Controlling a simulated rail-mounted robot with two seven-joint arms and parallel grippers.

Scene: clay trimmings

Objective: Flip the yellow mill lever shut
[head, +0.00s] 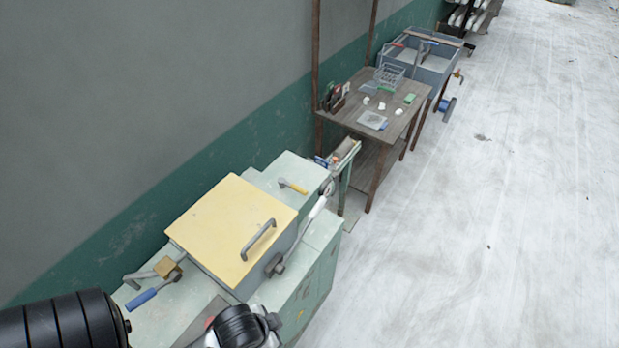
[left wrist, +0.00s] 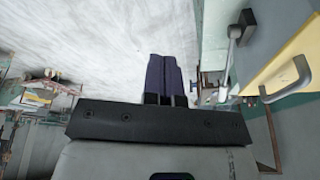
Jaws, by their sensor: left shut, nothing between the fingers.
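The mill is a box with a yellow lid (head: 225,225) and a grey bar handle (head: 258,239); the lid also shows in the left wrist view (left wrist: 298,62). A lever (head: 304,224) with a grey pivot and pale grip is on the box's right side, slanting up and away; it shows in the left wrist view (left wrist: 234,38) at upper right. My left gripper (left wrist: 166,60) is shut and empty, its dark fingers side by side, apart from the lever. In the head view my left arm is at the bottom, with its fingertips not visible. My right gripper is not in view.
The mill stands on pale green cabinets (head: 325,235) along the wall. A blue-handled tool (head: 153,292) and a yellow-handled tool (head: 293,187) lie nearby. A wooden table (head: 395,95) with small items and a grey sink (head: 430,66) stand beyond. The floor at right is clear.

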